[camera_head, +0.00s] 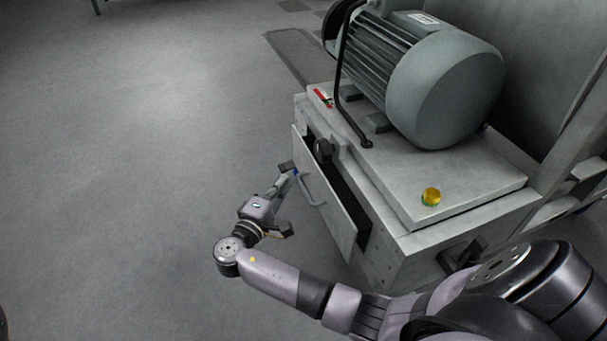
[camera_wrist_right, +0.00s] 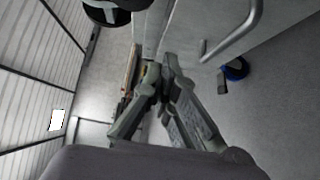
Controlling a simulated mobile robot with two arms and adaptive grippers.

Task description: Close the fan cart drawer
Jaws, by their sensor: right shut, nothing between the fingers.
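The fan cart (camera_head: 400,255) stands at the right of the head view with a large grey fan motor on top. Its drawer (camera_head: 335,213) is partly open, with a dark gap between the drawer front and the cart body. The drawer's bar handle (camera_head: 312,197) faces left; the handle (camera_wrist_right: 240,38) also shows at the upper right of the wrist view. My right gripper (camera_head: 284,176) is shut and empty beside the far end of the drawer front, left of the handle. Its closed fingers (camera_wrist_right: 160,75) show in the wrist view. Whether the tips touch the drawer is unclear. My left gripper is out of view.
A blue caster (camera_wrist_right: 236,69) shows below the handle. The floor (camera_head: 130,150) to the left is clear.

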